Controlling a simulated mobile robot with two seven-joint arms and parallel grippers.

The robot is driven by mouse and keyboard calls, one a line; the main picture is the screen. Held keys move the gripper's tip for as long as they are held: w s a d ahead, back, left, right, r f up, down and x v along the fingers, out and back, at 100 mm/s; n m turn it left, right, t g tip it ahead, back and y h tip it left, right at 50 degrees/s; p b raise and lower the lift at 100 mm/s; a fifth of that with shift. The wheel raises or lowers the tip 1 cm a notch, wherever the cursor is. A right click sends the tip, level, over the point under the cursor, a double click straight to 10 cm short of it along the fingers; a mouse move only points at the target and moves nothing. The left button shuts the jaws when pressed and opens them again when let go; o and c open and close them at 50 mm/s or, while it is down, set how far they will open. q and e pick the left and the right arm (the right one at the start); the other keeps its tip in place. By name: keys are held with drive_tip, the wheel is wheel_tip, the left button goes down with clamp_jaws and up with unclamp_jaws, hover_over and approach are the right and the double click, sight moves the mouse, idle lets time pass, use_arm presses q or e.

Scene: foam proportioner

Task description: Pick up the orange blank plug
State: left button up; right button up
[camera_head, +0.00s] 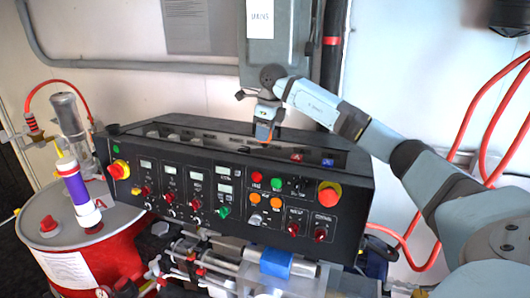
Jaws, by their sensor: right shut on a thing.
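My right gripper (267,128) points down over the back top of the black control console (150,205). It is shut on the orange blank plug (263,132), of which a small orange part shows between the fingers. The rest of the plug is hidden by the fingers. I cannot tell whether the plug is clear of the console's top or touching it. My left gripper is not in view.
A red item (296,157) and a blue item (328,162) sit on the console top, right of the gripper. A red drum (112,250) stands at left with a purple cylinder (77,190). Red hoses (475,110) hang at right.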

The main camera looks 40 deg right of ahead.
wheel_tip(320, 180, up, 18)
drive_tip(key=p, duration=0.2)
drive_tip(key=shift+f, duration=0.2)
drive_tip(key=shift+f, duration=0.15)
